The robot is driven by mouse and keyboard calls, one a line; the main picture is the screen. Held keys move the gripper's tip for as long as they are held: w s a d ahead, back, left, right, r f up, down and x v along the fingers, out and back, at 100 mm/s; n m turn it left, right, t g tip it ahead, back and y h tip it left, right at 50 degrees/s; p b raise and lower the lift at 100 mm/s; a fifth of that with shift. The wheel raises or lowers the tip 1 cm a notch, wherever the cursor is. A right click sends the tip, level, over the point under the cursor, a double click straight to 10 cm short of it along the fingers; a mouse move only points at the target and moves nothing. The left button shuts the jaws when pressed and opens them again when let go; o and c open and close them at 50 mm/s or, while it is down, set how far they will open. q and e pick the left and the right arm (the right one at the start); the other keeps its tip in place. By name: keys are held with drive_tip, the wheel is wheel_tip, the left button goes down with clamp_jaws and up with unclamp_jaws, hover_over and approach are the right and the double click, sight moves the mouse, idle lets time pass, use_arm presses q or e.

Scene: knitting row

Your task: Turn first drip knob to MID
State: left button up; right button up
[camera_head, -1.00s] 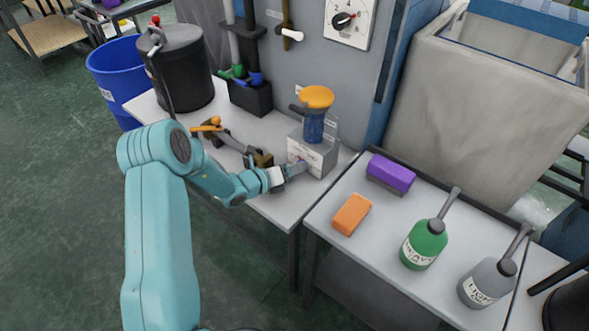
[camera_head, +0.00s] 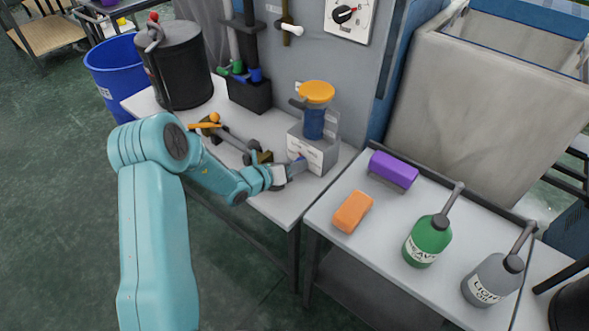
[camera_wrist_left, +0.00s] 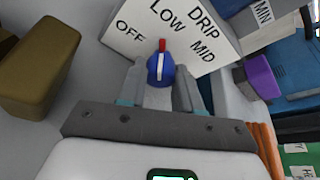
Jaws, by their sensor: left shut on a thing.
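The drip knob is a blue knob (camera_wrist_left: 160,70) with a white line and a red tip, on a white plate (camera_wrist_left: 190,35) marked OFF, LOW, MID and DRIP. In the left wrist view the red tip points up towards LOW. My left gripper (camera_wrist_left: 159,88) is shut on the knob, one finger on each side. In the head view my left gripper (camera_head: 297,167) reaches the front of the grey drip box (camera_head: 318,157), which carries a blue cup with an orange lid (camera_head: 317,92). The knob is mostly hidden there. My right gripper is out of view.
Brass and grey fittings (camera_head: 235,140) lie close to the left of my wrist. An orange block (camera_head: 352,212), a purple block (camera_head: 393,170), a green bottle (camera_head: 427,241) and a grey bottle (camera_head: 492,282) stand on the right table. A black drum (camera_head: 180,65) stands behind.

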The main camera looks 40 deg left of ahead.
use_arm(q)
drive_tip(key=m+y+b, duration=0.1)
drive_tip(key=b, duration=0.2)
drive_tip(key=m+b, duration=0.2)
drive_tip(key=b, duration=0.1)
drive_tip(key=m+y+b, duration=0.1)
drive_tip(key=b, duration=0.2)
drive_tip(key=shift+d+f+m+y, duration=0.15)
drive_tip(key=shift+f+m+y, duration=0.15)
drive_tip(key=shift+r+m+y, duration=0.15)
drive_tip(key=shift+m+y, duration=0.15)
drive_tip(key=shift+r+m, duration=0.25)
drive_tip(key=shift+m, duration=0.05)
drive_tip(key=m+y+p, duration=0.1)
drive_tip(key=m+p, duration=0.1)
drive_tip(key=p, duration=0.7)
drive_tip(key=m+y+p, duration=0.1)
drive_tip(key=p, duration=0.8)
drive_tip(key=shift+r+m+t+y+p, duration=0.2)
drive_tip(key=shift+m+t+y+p, duration=0.1)
drive_tip(key=shift+m+p, duration=0.1)
drive_tip(key=shift+f+p, duration=0.25)
drive_tip(key=shift+p, duration=0.65)
drive_tip(key=o, duration=0.7)
drive_tip(key=shift+o, duration=0.2)
drive_tip(key=shift+s, duration=0.1)
